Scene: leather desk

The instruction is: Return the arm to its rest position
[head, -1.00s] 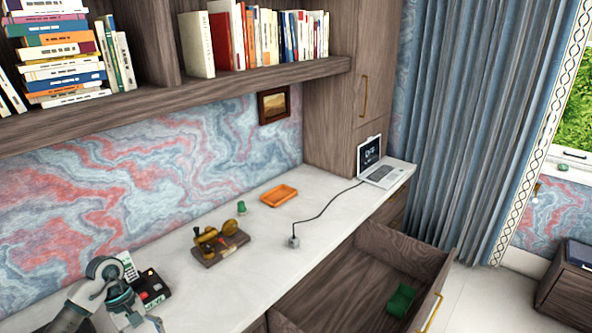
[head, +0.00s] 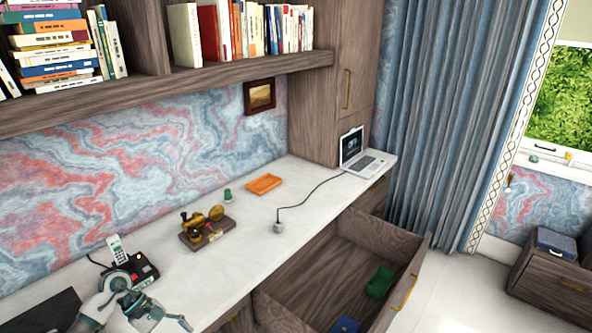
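My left arm comes in at the bottom left of the head view, bent over the near side of the desk. Its gripper (head: 178,322) is at the bottom edge, small and partly cut off. I cannot tell whether its fingers are open or shut, and no held object shows. The arm is in front of the black telephone (head: 138,268) with its pale handset. My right gripper is not in view.
The white desktop (head: 245,240) holds a brass-and-wood device (head: 207,228), a green item (head: 228,196), an orange tray (head: 264,184), a cable plug (head: 278,227) and a laptop (head: 362,155). An open drawer (head: 320,270) holds a green object (head: 380,282) and a blue object (head: 345,324).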

